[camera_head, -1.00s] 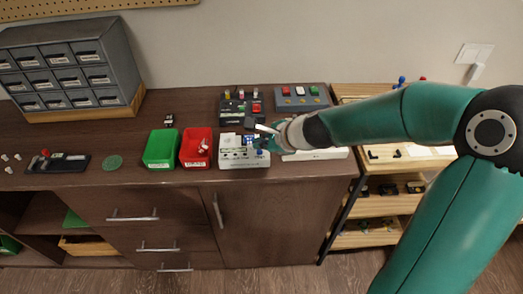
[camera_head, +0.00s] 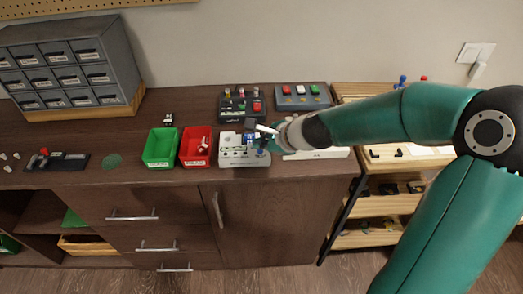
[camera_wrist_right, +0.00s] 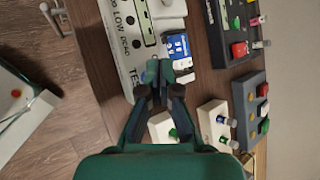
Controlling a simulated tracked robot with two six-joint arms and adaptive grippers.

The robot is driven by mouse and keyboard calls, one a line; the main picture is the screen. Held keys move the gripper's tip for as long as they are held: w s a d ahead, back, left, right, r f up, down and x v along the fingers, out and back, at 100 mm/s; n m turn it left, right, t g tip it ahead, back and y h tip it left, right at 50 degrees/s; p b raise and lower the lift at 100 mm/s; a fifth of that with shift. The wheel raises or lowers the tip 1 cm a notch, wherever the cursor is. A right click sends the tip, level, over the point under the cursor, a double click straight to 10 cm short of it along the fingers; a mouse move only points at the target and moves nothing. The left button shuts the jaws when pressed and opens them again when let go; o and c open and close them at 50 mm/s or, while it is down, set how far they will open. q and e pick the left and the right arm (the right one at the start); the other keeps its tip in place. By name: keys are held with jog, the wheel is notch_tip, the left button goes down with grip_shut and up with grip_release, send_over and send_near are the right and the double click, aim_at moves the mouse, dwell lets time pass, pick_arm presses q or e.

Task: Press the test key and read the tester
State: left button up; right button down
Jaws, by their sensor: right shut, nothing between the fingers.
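The white tester (camera_head: 232,158) sits near the front edge of the bench top, right of the red bin. In the right wrist view the tester (camera_wrist_right: 118,52) shows printed words, among them "LOW" and part of "TEST". A blue and white module (camera_wrist_right: 178,48) sits beside my fingertips there. My right gripper (camera_wrist_right: 162,72) is shut and empty, with its fingertips over the tester's "TEST" end; I cannot tell whether they touch it. The test key is not clearly seen and may be hidden by the fingers. In the head view my right gripper (camera_head: 267,139) covers the tester's right part. My left gripper is not in view.
A green bin (camera_head: 160,148) and a red bin (camera_head: 195,147) stand left of the tester. A dark device (camera_head: 242,105) and a grey box with coloured buttons (camera_head: 301,97) stand behind. A drawer cabinet (camera_head: 65,65) is at the back left. The bench between has bare room.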

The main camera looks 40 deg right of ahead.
aim_at(261, 152)
jog(key=shift+f+b, duration=0.4)
jog(key=shift+b, duration=0.05)
dwell(0.6)
jog(key=shift+r, duration=0.1)
jog(key=shift+r+p, duration=0.75)
jog(key=shift+p, duration=0.1)
jog(key=shift+r, duration=0.1)
notch_tip(261, 152, up, 5)
jog(key=p, duration=0.5)
dwell(0.8)
